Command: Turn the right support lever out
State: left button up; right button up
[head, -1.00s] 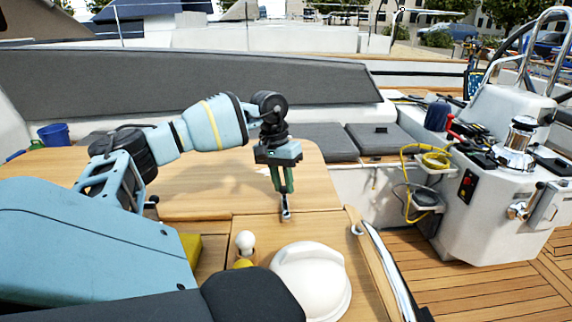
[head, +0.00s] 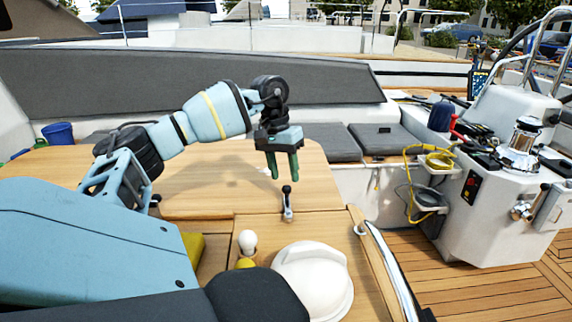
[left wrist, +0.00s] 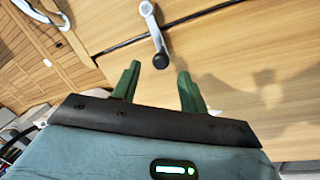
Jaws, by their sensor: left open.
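The support lever (head: 287,206) is a small metal arm with a dark round knob. It sits on the wooden table by the seam between two panels. In the left wrist view the lever (left wrist: 154,36) lies across that seam, its knob end toward my fingers. My left gripper (head: 283,177) points down just above the knob, with its green fingers apart and nothing between them. In the left wrist view the left gripper (left wrist: 159,82) shows the knob just beyond the gap between the fingertips. My right gripper is not in view.
A white dome (head: 312,283) and a white-knobbed handle (head: 247,243) stand near the table's front. A curved metal rail (head: 385,265) runs along its right edge. The white helm console (head: 505,205) stands at right. Much of the tabletop is clear.

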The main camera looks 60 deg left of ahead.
pick_arm(q)
jog(key=shift+s+a+r, duration=0.1)
jog(key=shift+a+r, duration=0.1)
jog(key=shift+r, duration=0.9)
jog(key=shift+s+a+r, duration=0.1)
jog(key=shift+a+r, duration=0.1)
jog(key=shift+r, duration=0.9)
